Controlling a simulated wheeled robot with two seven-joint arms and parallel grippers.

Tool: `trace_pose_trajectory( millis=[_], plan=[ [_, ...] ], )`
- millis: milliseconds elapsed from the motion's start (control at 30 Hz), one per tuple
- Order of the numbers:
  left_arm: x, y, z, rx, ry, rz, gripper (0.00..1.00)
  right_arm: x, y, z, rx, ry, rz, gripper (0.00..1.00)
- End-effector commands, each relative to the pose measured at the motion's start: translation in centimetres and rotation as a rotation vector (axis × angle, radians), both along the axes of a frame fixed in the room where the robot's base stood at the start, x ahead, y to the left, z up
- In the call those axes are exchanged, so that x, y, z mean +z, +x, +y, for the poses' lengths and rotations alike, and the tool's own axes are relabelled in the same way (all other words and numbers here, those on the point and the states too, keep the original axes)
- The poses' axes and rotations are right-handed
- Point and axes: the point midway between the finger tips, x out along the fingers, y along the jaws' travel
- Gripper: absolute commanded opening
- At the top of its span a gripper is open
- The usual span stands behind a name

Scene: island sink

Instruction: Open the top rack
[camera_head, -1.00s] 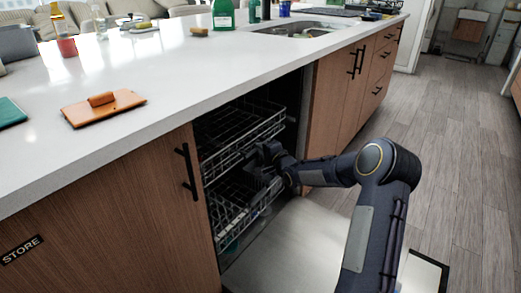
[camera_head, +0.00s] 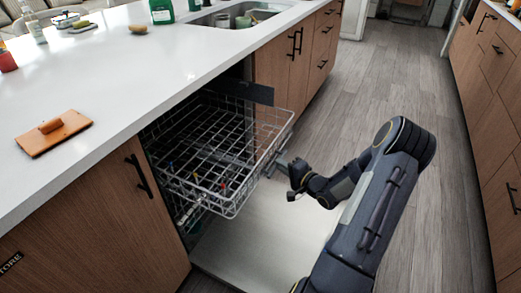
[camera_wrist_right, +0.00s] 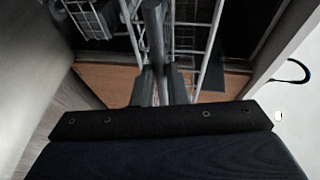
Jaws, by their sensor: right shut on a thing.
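The top rack (camera_head: 215,145) of the dishwasher is a wire basket. It stands pulled out well past the counter's front edge, above the lowered door (camera_head: 262,232). My right gripper (camera_head: 283,163) is at the rack's front right side. In the right wrist view my right gripper (camera_wrist_right: 160,85) is shut on a bar of the rack, whose wires (camera_wrist_right: 205,45) run beyond the fingers. The lower rack is mostly hidden under the top one. My left gripper is not in view.
The white counter (camera_head: 130,70) runs along the left, with an orange-brown board (camera_head: 55,135) and a green bottle (camera_head: 162,10) on it. A sink (camera_head: 240,14) is set in at the back. Wood cabinets (camera_head: 285,55) adjoin the dishwasher. Grey floor (camera_head: 385,80) is open to the right.

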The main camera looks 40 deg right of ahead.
Motion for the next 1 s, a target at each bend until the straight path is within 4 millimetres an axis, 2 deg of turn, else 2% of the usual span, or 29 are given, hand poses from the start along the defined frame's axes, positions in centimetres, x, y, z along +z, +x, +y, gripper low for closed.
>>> trace_pose_trajectory(
  millis=[33,100,300,500,833,867,1000],
  plan=[
    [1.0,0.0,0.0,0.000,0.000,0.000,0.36,0.4,-1.2,-0.5,-0.003,0.004,0.003,0.00],
    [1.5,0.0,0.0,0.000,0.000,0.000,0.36,0.3,-2.5,-1.0,-0.002,0.003,0.002,0.00],
    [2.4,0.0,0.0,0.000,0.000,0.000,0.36,0.1,-4.9,-2.0,0.001,0.001,0.000,0.00],
    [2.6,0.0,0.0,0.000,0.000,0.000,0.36,-0.1,-5.7,-2.4,0.001,0.000,0.000,0.00],
    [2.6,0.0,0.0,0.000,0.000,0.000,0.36,-0.1,-5.7,-2.4,0.001,-0.001,0.000,0.00],
    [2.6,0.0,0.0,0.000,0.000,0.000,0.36,-0.1,-5.7,-2.4,0.001,-0.001,0.000,0.16],
    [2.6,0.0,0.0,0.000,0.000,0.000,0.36,-0.1,-5.7,-2.4,0.000,-0.001,0.000,0.34]
  ],
)
